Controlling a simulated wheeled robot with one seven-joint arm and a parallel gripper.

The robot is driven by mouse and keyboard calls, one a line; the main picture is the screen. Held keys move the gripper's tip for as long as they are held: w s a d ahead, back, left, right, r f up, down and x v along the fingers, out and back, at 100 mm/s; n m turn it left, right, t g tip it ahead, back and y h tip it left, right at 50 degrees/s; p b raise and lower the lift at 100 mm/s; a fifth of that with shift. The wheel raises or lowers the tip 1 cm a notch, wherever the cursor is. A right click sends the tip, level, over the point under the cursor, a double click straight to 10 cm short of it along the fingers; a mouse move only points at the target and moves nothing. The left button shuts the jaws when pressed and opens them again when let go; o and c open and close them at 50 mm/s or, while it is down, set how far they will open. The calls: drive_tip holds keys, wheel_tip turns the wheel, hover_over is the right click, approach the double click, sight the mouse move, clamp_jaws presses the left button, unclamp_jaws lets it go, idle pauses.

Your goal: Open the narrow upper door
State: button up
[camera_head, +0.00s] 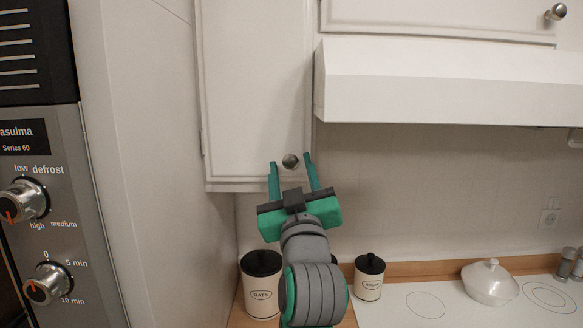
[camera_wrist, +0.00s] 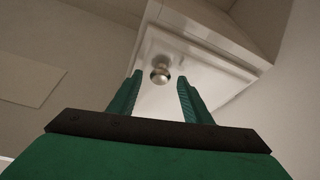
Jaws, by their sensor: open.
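The narrow upper door (camera_head: 255,80) is white and looks shut, with hinges on its left edge. Its round metal knob (camera_head: 290,161) is near the lower right corner. In the wrist view the door (camera_wrist: 185,95) is seen from below, and the knob (camera_wrist: 161,73) shows just beyond the fingertips. My gripper (camera_head: 290,160) is open, with its two green fingers on either side of the knob in the head view. In the wrist view the gripper (camera_wrist: 159,80) is empty, and the knob lies between the finger lines. I cannot tell whether a finger touches the knob.
A white range hood (camera_head: 440,85) juts out to the right of the door. The oven panel (camera_head: 45,200) stands at the left. Below are an oats canister (camera_head: 261,290), a smaller canister (camera_head: 369,280) and a lidded white dish (camera_head: 489,284) on the hob.

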drive_tip(key=shift+w+r, duration=0.2)
drive_tip(key=shift+w, duration=0.3)
clamp_jaws()
drive_tip(key=shift+a, duration=0.1)
